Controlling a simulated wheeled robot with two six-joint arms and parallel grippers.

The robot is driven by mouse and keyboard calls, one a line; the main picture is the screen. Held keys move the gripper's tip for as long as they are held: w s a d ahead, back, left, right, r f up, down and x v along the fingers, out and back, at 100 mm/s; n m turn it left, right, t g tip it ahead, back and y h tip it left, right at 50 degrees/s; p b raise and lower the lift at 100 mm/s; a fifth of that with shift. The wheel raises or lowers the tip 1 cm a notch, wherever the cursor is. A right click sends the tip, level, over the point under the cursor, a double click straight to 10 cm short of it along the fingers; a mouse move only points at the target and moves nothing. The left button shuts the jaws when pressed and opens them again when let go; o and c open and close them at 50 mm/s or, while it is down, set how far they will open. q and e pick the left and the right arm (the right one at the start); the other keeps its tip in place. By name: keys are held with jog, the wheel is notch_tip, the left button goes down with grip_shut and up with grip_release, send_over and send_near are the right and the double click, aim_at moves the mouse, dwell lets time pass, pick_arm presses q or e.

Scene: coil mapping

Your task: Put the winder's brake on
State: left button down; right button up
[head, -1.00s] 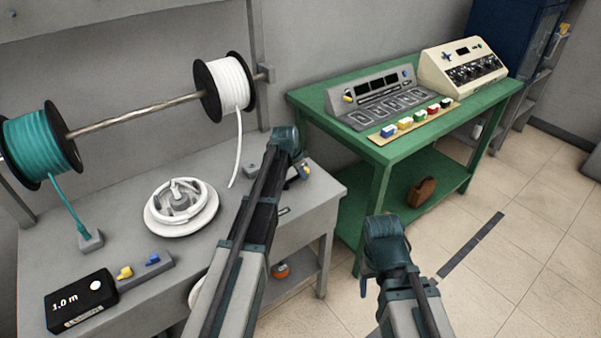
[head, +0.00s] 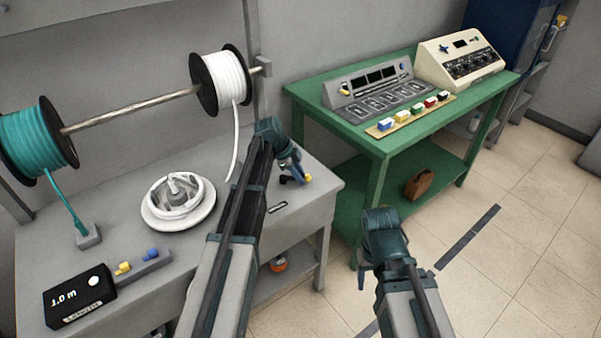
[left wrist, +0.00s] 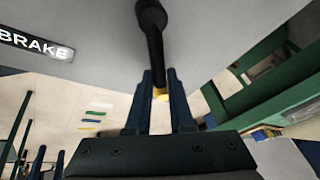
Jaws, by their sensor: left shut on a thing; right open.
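The winder (head: 178,203) is a white flanged reel on the grey bench, left of my left arm in the head view. The black brake lever (left wrist: 152,30) has a round black end and a yellow part low down between my fingers. A black "BRAKE" label (left wrist: 35,46) is beside it on the bench; it also shows in the head view (head: 278,208). My left gripper (head: 296,174) is shut on the lever near the bench's right end; its fingers (left wrist: 155,92) show in the left wrist view. My right gripper (head: 362,262) is open and empty, off the bench.
Teal (head: 36,140) and white (head: 222,80) spools hang on a rod above the bench. A black length meter (head: 80,297) and a grey block with yellow and blue buttons (head: 140,263) lie front left. A green table (head: 310,92) with instruments stands right.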

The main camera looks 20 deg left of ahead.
pick_arm(q)
jog(key=m, duration=0.1)
jog(key=s+m+g, duration=0.1)
jog(key=m, duration=0.1)
jog(key=shift+s+h, duration=0.3)
jog(key=shift+s+a+m+g, duration=0.15)
jog(key=shift+s+m+g, duration=0.3)
jog(key=shift+m, duration=0.35)
jog(key=shift+s+a+m+g, duration=0.15)
jog(key=shift+s+m+g, duration=0.25)
jog(key=shift+m, duration=0.4)
jog(key=shift+s, duration=0.1)
jog(key=c, duration=0.8)
grip_release()
